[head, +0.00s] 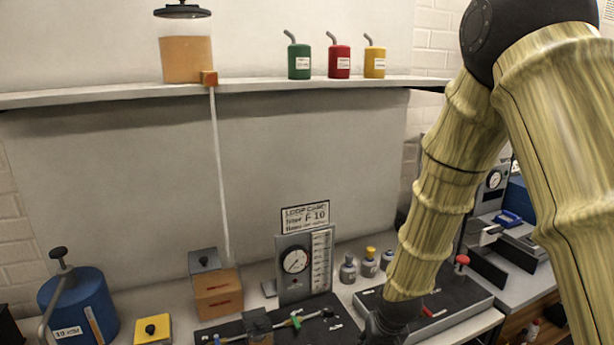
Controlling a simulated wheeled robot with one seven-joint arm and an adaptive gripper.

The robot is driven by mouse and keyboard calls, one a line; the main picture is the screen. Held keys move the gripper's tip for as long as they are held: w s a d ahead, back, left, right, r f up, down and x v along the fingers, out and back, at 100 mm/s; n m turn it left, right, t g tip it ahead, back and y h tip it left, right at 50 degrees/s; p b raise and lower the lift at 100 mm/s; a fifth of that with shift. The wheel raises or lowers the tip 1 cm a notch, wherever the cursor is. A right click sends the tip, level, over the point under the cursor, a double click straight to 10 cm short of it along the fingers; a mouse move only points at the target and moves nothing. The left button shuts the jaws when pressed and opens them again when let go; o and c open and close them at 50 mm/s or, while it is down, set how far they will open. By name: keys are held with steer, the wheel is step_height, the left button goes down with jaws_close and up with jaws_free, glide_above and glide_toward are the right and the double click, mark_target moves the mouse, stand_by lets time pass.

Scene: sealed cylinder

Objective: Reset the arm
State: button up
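My arm, with a yellow, bamboo-like surface and dark joints, enters at the right of the head view and bends down toward the bench. Its dark lower end (388,322) is near the bottom edge, in front of a black-topped tray (455,325). The fingertips are cut off or hidden, so I cannot see whether my gripper is open, shut or holding anything.
A gauge panel (293,262), small bottles (348,270) and stacked boxes (218,297) stand left of my arm. A blue tank (82,305) is at far left. A shelf (130,91) holds green, red and yellow cans. Another gauge unit (490,200) stands behind my arm.

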steer(key=s+d+f+g+b, duration=0.1)
steer(key=s+f+b, duration=0.1)
steer(key=s+f, duration=0.65)
steer(key=s+d+f+g+b, duration=0.1)
steer(key=s+f, duration=0.4)
steer(key=f, duration=0.6)
steer(key=s+d+f+b, duration=0.2)
steer(key=s+f, duration=0.5)
steer(key=s, duration=0.3)
steer(key=s+d+f+g+b, duration=0.1)
steer(key=s+d+f, duration=0.1)
steer(key=s+f, duration=0.4)
steer(key=s, duration=0.4)
steer(key=shift+f+h+b, duration=0.3)
steer(key=shift+f+b, duration=0.05)
steer(key=shift+b, duration=0.05)
steer(key=shift+s+d, duration=0.1)
steer(key=shift+c, duration=1.4)
steer(key=shift+s+d+m, duration=0.1)
steer(key=shift+m, duration=0.2)
steer(key=shift+c, duration=0.3)
